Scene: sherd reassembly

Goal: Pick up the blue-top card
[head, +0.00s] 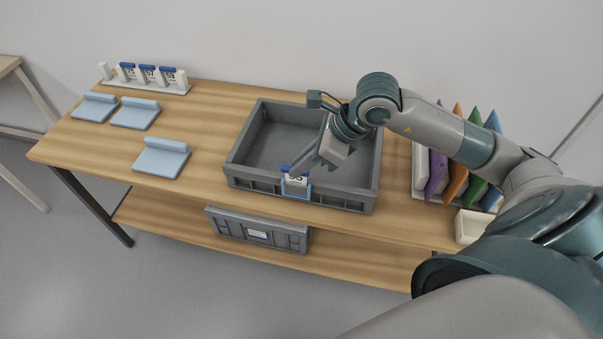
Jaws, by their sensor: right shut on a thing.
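A white card with a blue top and a dark number (295,181) is at the front wall of the grey crate (245,184). My right gripper (292,170) reaches down over the crate from the right and is shut on the card's blue top. A light-blue holder (307,193) shows around the card's lower part at the crate's front wall. I cannot tell whether the card still sits in it. My left gripper is not in view.
Several blue-top cards (148,73) stand in a white rack at the back left. Light-blue blocks (160,160) lie on the left of the wooden table (205,120). Coloured upright sheets (457,170) and a white box (470,227) are at right. Another crate (258,234) sits on the lower shelf.

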